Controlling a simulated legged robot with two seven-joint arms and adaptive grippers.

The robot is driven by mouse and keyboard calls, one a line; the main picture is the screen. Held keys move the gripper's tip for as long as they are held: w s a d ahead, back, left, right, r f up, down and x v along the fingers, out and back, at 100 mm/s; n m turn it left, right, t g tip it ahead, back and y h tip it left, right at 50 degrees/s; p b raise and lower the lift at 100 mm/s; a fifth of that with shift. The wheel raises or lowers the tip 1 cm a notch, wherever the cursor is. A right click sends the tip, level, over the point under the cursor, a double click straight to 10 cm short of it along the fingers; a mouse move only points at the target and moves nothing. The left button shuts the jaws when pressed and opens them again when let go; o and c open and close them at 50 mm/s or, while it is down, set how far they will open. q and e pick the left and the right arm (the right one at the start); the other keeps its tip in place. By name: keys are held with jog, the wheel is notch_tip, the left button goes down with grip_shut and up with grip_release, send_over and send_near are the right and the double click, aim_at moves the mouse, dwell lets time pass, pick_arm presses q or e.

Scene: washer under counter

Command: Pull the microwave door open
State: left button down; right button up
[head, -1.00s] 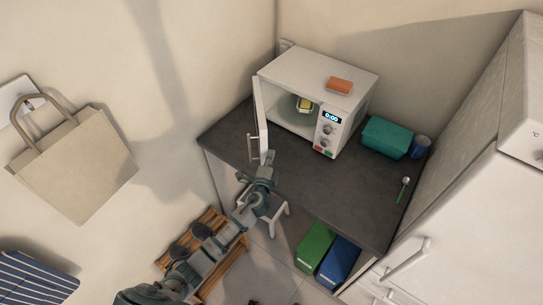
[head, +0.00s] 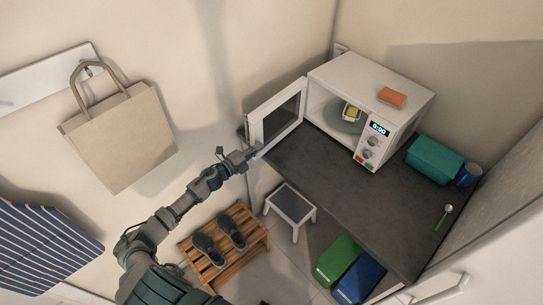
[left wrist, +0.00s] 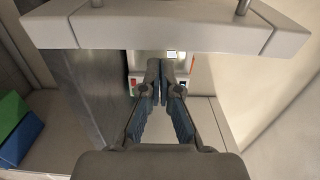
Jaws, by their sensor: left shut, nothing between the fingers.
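The white microwave (head: 375,95) stands on the dark counter, and its door (head: 277,115) is swung wide open to the left. A yellow item (head: 351,113) lies on the plate inside. My left gripper (head: 254,153) is at the lower free edge of the door in the head view. In the left wrist view my left gripper (left wrist: 162,82) has its fingers shut together with nothing between them. The door's edge (left wrist: 165,28) crosses the top of that view, with the handle posts at its upper border. Whether the fingers touch the door I cannot tell. My right gripper is not in view.
An orange block (head: 391,97) lies on the microwave. A teal box (head: 434,160), a blue cup (head: 468,175) and a spoon (head: 444,216) are on the counter's right. A stool (head: 291,205) and a shoe rack (head: 224,246) stand below. The counter's front middle is clear.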

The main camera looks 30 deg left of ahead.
aim_at(254, 142)
pick_arm(q)
jog(key=shift+w+a+b, duration=0.15)
jog(key=shift+a+b, duration=0.15)
jog(key=shift+a, duration=1.2)
